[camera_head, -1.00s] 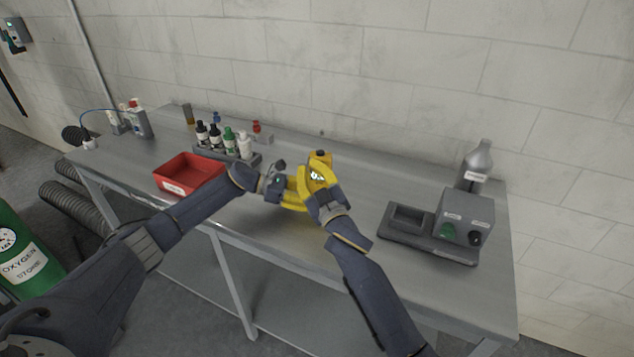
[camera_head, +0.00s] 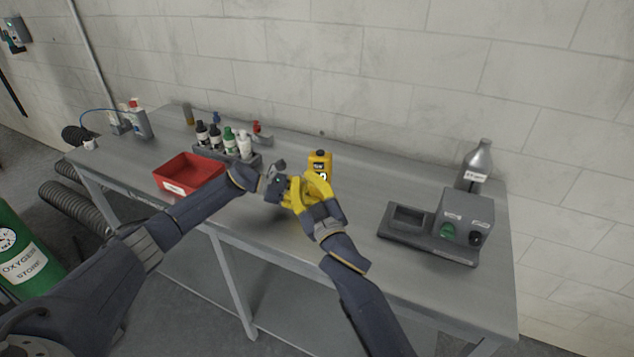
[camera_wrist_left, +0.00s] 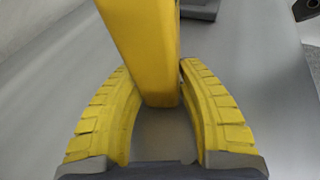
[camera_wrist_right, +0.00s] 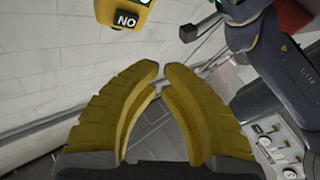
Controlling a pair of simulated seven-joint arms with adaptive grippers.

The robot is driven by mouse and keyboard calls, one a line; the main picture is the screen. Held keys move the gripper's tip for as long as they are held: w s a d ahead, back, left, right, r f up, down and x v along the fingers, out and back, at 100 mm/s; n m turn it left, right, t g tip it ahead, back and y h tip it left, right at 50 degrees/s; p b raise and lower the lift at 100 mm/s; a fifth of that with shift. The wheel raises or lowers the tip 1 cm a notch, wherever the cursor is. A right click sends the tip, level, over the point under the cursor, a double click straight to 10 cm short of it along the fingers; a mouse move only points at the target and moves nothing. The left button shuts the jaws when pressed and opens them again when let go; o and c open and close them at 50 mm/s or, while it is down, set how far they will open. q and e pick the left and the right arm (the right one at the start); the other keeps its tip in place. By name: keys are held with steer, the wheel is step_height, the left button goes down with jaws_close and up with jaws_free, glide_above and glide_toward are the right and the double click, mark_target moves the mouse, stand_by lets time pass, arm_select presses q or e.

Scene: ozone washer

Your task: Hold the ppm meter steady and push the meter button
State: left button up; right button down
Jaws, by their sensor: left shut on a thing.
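The yellow ppm meter (camera_head: 319,160) stands above the middle of the bench in the head view, its lower part hidden behind my right gripper. My left gripper (camera_wrist_left: 158,85) is shut on the meter's yellow body (camera_wrist_left: 148,45), one finger on each side. My right gripper (camera_head: 313,180) is in front of the meter. In the right wrist view its fingertips (camera_wrist_right: 163,66) are nearly together with nothing between them. The meter (camera_wrist_right: 125,12) shows there at the top edge, apart from the fingertips, with a black "NO" label (camera_wrist_right: 126,20). I cannot make out the button clearly.
A red tray (camera_head: 187,176) and a rack of several small bottles (camera_head: 228,140) are to the left on the grey bench. A grey device (camera_head: 462,222) and a silver bottle (camera_head: 480,162) are to the right. Bare bench (camera_head: 365,190) lies between the meter and device.

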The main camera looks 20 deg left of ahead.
steer(key=shift+s, duration=0.5)
arm_select(q)
steer(key=o, duration=0.9)
steer(key=shift+o, duration=0.2)
